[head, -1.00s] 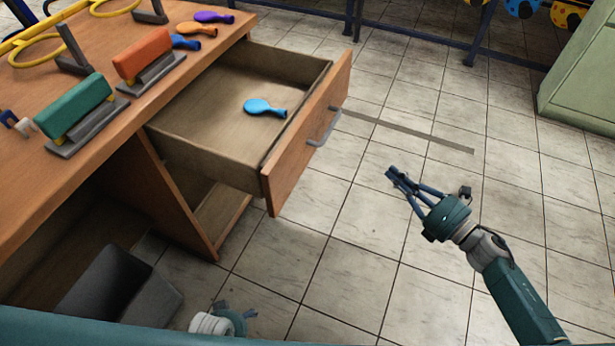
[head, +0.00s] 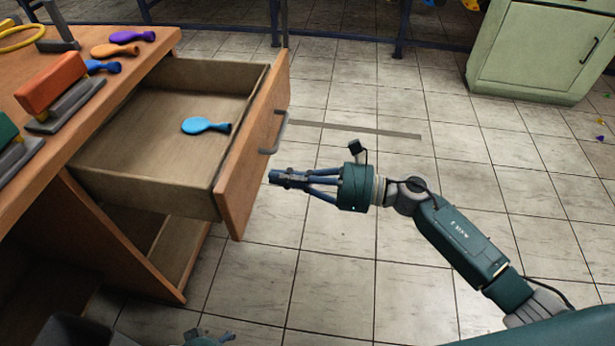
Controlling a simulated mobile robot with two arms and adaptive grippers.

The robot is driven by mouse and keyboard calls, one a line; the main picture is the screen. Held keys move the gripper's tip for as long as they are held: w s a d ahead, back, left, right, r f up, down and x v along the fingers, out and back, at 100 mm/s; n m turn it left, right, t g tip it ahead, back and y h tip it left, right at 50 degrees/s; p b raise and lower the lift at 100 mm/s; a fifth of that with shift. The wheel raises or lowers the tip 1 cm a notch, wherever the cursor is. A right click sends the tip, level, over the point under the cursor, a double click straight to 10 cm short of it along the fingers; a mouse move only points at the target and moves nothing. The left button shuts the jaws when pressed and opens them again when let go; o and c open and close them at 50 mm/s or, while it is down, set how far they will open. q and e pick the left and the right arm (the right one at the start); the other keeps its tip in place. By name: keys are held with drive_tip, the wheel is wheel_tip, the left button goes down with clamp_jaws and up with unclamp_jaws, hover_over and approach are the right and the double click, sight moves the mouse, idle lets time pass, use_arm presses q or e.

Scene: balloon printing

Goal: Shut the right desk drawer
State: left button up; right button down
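The right desk drawer (head: 240,165) is pulled out of the wooden desk (head: 40,205). Its front panel faces right and carries a grey bar handle (head: 277,135). A light blue balloon (head: 205,126) lies inside the drawer. My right gripper (head: 277,178) points left at the drawer front, just below and beside the handle. Its fingertips look close together with nothing between them. It is close to the panel, but I cannot tell whether it touches. My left gripper (head: 208,338) is barely in view at the bottom edge, and its fingers are mostly cut off.
Purple (head: 132,37), orange and blue balloons lie on the desk top near a red-orange block (head: 50,84) on a grey base. A green cabinet (head: 535,50) stands at the back right. A dark bin (head: 65,330) is at the bottom left.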

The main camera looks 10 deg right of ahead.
sight(252, 173)
use_arm(q)
drive_tip(key=shift+s+f, duration=0.3)
drive_tip(key=shift+f, duration=0.4)
use_arm(e)
drive_tip(key=shift+x, duration=1.8)
